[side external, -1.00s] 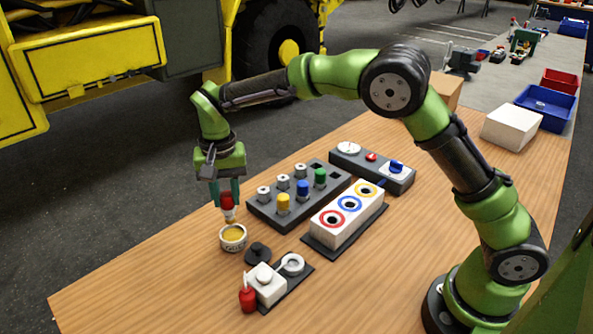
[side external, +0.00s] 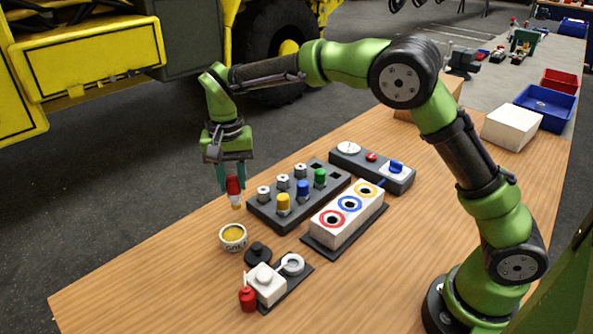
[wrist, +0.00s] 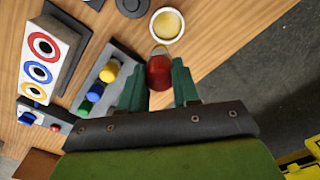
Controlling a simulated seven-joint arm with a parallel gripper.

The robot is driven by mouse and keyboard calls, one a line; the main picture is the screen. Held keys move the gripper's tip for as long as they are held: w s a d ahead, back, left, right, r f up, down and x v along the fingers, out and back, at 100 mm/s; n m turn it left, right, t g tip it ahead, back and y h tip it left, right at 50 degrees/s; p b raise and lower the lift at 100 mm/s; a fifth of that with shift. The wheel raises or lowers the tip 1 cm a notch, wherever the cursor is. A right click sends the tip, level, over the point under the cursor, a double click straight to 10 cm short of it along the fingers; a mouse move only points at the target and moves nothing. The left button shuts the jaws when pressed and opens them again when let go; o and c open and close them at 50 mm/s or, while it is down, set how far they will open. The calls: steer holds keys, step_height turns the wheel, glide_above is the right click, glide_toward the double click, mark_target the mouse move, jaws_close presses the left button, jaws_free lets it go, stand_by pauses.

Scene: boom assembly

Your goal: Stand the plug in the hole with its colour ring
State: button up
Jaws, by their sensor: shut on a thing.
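My gripper (side external: 233,181) is shut on a red-topped plug (side external: 233,187) and holds it upright in the air, between the small tub and the dark rack. The plug's lower end looks yellowish. In the wrist view the red plug (wrist: 160,72) sits between the green fingers. The white hole block (side external: 347,216) stands to the right, with a red ring (side external: 332,219), a blue ring (side external: 350,204) and a yellow ring (side external: 366,190) around its holes. The tub of yellow paste (side external: 233,236) is open, below the plug and apart from it.
A dark rack (side external: 263,212) holds yellow, blue and green plugs and several metal-topped pieces. A control box (side external: 372,170) stands behind. The table's left front is clear.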

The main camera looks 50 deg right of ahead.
steer(key=s+d+r, duration=0.5)
steer(key=s+d, duration=0.6)
steer(key=d, duration=0.2)
steer(key=s+d+f, duration=0.1)
steer(key=s+f, duration=0.3)
steer(key=f, duration=0.3)
steer(key=shift+s+d, duration=0.15)
steer(key=shift+s, duration=0.25)
steer(key=shift+f, duration=1.05)
stand_by(0.7)
steer(key=shift+f, duration=0.75)
steer(key=o, duration=1.1)
steer(key=shift+r, duration=0.1)
